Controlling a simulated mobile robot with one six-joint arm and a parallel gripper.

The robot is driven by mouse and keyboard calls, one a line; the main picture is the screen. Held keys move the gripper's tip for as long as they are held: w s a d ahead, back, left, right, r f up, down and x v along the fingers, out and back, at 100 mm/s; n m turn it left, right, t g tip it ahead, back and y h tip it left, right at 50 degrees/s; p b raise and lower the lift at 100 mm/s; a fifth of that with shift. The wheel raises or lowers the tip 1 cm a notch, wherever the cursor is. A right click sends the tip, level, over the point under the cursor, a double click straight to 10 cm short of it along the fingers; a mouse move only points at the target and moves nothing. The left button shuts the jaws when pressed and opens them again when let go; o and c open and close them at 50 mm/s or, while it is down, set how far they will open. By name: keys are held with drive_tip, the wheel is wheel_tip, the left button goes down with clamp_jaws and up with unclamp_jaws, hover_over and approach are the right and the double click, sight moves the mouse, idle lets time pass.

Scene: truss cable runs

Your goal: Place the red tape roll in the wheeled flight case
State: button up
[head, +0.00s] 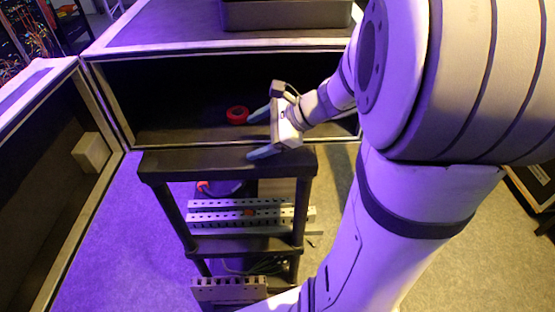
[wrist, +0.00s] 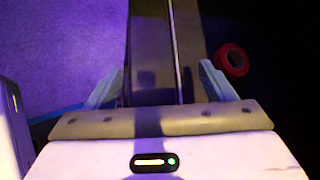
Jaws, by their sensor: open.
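The red tape roll (head: 236,121) lies flat inside the dark open space of a long black case with pale metal edging (head: 225,148). No wheels show on this case, so I cannot tell whether it is the wheeled flight case. My gripper (head: 252,136) is open and empty, over the front edge of the case, with one finger near the roll and the other above the black stand. In the wrist view, the roll (wrist: 244,62) is outside my gripper (wrist: 160,76), just beyond the right fingertip. The case's edge runs between the fingers.
A black shelf stand (head: 228,162) stands in front of the case, with perforated metal bars (head: 245,205) on its lower levels. Another edged case (head: 45,190) on the left holds a pale block (head: 91,152). A dark box (head: 285,14) sits on the back surface.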

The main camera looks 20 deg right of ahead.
drive_tip(key=s+n+g+h, duration=0.2)
drive_tip(key=s+n+h, duration=0.6)
drive_tip(key=s+n, duration=0.6)
drive_tip(key=shift+s+a+r+n+g+h, duration=0.15)
drive_tip(key=shift+r+n+g+h, duration=0.15)
drive_tip(key=shift+n, duration=2.7)
